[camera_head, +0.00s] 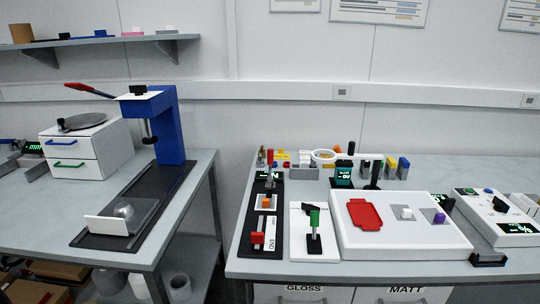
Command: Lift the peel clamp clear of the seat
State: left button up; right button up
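I cannot tell for sure which part is the peel clamp. On the right bench a narrow black fixture (246,243) carries an orange block with a white top (266,202), a red block (257,238) low at its left, and an upright red-handled lever (270,158) at its far end. Right of it, a green-handled black piece (314,222) stands upright on a white plate (298,250). No seat can be told apart at this size. Neither of my grippers shows in the head view.
A white flat box (400,243) right of the plate bears a red tray (365,214) and small blocks. A white control box (495,215) stands farther right. Several small items line the bench's back. A blue press (170,125) stands on the left bench, across a gap.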

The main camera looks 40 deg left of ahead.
aim_at(270, 151)
jog(key=j, duration=0.7)
jog(key=k+j+z, duration=0.1)
jog(key=j, duration=0.6)
